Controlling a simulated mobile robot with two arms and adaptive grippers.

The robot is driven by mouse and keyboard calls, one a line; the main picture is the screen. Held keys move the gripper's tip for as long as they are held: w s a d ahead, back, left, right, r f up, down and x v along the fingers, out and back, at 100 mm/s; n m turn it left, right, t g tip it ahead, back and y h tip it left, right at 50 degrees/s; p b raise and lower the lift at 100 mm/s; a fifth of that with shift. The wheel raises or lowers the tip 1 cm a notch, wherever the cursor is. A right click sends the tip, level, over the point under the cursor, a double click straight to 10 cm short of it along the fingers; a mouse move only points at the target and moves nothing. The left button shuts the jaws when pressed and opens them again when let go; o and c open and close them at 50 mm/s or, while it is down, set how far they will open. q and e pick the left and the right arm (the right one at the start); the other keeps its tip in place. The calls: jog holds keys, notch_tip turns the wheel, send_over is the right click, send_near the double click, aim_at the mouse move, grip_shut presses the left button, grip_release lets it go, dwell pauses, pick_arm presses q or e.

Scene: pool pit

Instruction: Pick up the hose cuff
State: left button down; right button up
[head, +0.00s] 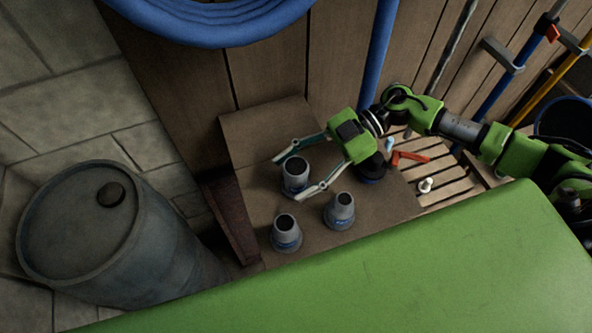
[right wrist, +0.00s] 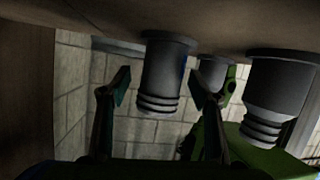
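Three grey hose cuffs stand upright on the brown wooden bench top. The back cuff (head: 296,176) is between the spread fingers of my right gripper (head: 288,179). In the right wrist view, which is upside down, this cuff (right wrist: 163,75) sits between the two fingers with a visible gap on each side. The gripper is open and holds nothing. The front-left cuff (head: 286,236) and the front-right cuff (head: 340,213) stand nearer to me, outside the fingers. My left gripper is not in view.
A dark barrel (head: 95,230) stands left of the bench (head: 262,128). Right of the cuffs is a slatted surface (head: 450,180) with a red tool (head: 410,157) and a small white fitting (head: 425,185). A coiled blue hose (head: 205,22) hangs on the wooden wall behind.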

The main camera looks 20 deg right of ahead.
aim_at(295, 168)
jog(key=c, duration=1.2)
jog(key=shift+r+b, duration=0.35)
jog(key=shift+r, duration=0.1)
jog(key=shift+c, duration=0.5)
notch_tip(295, 168, up, 2)
jog(key=shift+s+r+b, duration=0.15)
jog(key=shift+r+b, duration=0.1)
jog(key=shift+b, duration=0.5)
jog(key=s+a+r+b, duration=0.1)
jog(key=s+r+b, duration=0.3)
jog(key=s+r, duration=0.5)
jog(key=s, duration=0.4)
jog(key=shift+s+a+r, duration=0.3)
jog(key=shift+a+r, duration=0.05)
